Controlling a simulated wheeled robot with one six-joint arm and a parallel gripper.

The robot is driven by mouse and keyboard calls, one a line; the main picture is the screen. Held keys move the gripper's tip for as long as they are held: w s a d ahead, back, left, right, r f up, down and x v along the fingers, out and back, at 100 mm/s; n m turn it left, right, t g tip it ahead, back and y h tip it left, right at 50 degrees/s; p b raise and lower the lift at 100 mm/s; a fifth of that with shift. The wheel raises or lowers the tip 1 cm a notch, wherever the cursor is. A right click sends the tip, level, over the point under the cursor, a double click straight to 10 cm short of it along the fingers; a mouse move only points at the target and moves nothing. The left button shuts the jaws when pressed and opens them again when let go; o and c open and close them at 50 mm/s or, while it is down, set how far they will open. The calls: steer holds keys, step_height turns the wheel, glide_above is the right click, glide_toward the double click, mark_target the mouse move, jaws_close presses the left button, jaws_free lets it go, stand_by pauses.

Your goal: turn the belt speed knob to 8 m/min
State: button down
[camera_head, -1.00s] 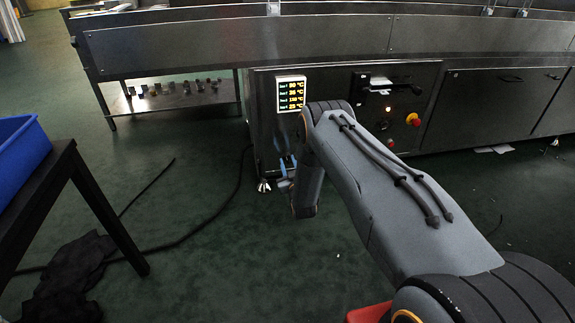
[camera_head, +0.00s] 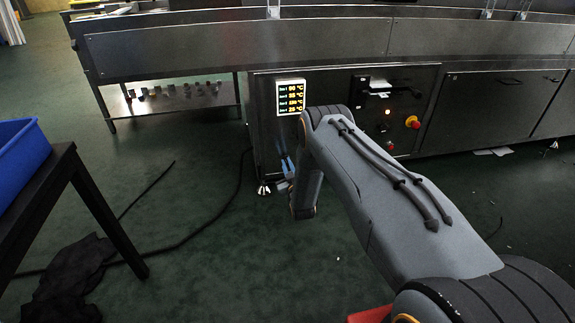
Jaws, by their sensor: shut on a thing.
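The dryer's front panel (camera_head: 262,125) is dark metal. The small blue fingers of my gripper (camera_head: 287,166) show low against it, left of my arm's wrist. They look close together, on something small that I take to be the belt speed knob. The knob itself and its pointer cannot be made out, so its setting cannot be read. A lit display (camera_head: 291,97) with several rows of yellow and green text is above the fingers; its text is too small to read surely.
Right of my arm are a red emergency button (camera_head: 412,122), a small lit lamp (camera_head: 387,112) and a dark handle (camera_head: 392,91). A blue bin (camera_head: 22,160) stands on a dark table at left. A cable (camera_head: 215,215) and dark cloth (camera_head: 75,272) lie on the green floor.

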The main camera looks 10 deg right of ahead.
steer(key=c, duration=1.8)
jaws_free()
steer(key=shift+s+a+p, duration=0.1)
steer(key=shift+s+p, duration=1.55)
steer(key=shift+s, duration=2.3)
